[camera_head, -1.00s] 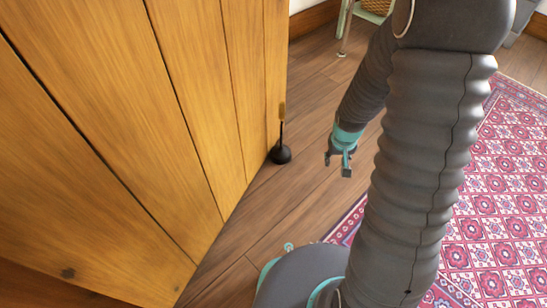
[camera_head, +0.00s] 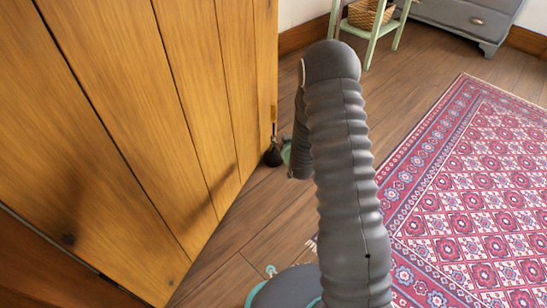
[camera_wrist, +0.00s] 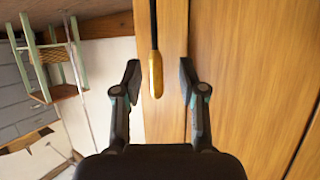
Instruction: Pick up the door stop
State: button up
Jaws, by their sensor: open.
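The door stop (camera_head: 273,156) stands upright on the floor against the edge of the wooden door, with a round black base and a thin stem topped by a yellowish grip. In the wrist view its yellowish grip (camera_wrist: 156,75) shows between the two dark fingers, and its base is out of sight. My gripper (camera_wrist: 160,72) is open, with a gap on both sides of the grip. In the head view the gripper is mostly hidden behind my arm; a teal part of it shows just right of the door stop.
The wooden door (camera_head: 150,120) fills the left side, close by the door stop. A patterned red rug (camera_head: 480,190) lies to the right on the plank floor. A green stand (camera_head: 375,45) with a basket (camera_head: 368,14) and a grey dresser (camera_head: 470,18) stand at the back.

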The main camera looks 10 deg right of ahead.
aim_at(274, 126)
jog(key=shift+d+b+x, duration=0.2)
jog(key=shift+b+x, duration=0.05)
jog(key=shift+x, duration=2)
jog(key=shift+d+b+x, duration=0.15)
jog(key=shift+b+x, duration=0.1)
jog(key=shift+x, duration=1.95)
jog(key=shift+d+b+x, duration=0.2)
jog(key=shift+b+x, duration=0.05)
jog(key=shift+x, duration=2)
jog(key=shift+w, duration=0.1)
grip_shut()
jog(key=shift+w+r, duration=0.1)
jog(key=shift+r, duration=0.2)
